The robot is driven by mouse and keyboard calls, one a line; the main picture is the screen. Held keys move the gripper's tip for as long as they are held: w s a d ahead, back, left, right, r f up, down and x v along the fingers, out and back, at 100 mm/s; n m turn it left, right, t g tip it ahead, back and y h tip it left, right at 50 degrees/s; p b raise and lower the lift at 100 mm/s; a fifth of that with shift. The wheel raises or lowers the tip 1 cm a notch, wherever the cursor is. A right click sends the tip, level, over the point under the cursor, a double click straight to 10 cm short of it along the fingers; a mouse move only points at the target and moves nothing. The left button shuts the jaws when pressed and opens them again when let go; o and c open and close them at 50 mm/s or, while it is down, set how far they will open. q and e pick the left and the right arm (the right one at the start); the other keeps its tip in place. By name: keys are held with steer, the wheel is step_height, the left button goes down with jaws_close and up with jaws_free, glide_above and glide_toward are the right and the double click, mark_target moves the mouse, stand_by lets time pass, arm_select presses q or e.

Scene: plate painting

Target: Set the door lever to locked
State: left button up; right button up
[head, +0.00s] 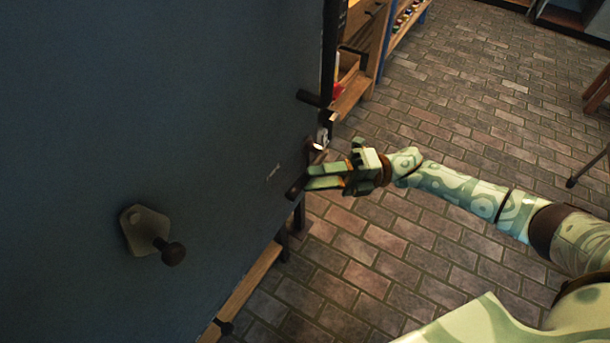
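A large dark blue door panel (130,100) fills the left of the head view. A black lever-like handle (310,98) sticks out at its right edge. Lower on that edge is a small pale metal fitting (320,138). My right gripper (309,177) reaches in from the right, its fingers pointing left at the door edge below this fitting. A short dark piece (296,188) shows right at its fingertips; I cannot tell whether they touch it. Which part is the lock lever, and its setting, are unclear. The finger gap is too small to judge. My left gripper is out of view.
A grey plate with a dark round knob (173,253) is on the panel at lower left. Wooden shelving (352,95) stands behind the door edge. The brick floor (460,90) is open to the right, with dark furniture legs at the far right.

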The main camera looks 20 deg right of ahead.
mark_target(304, 180)
steer(key=shift+w+a+r, duration=0.1)
steer(key=shift+a, duration=0.7)
steer(key=shift+w+a+r, duration=0.1)
steer(key=shift+a, duration=0.65)
jaws_close()
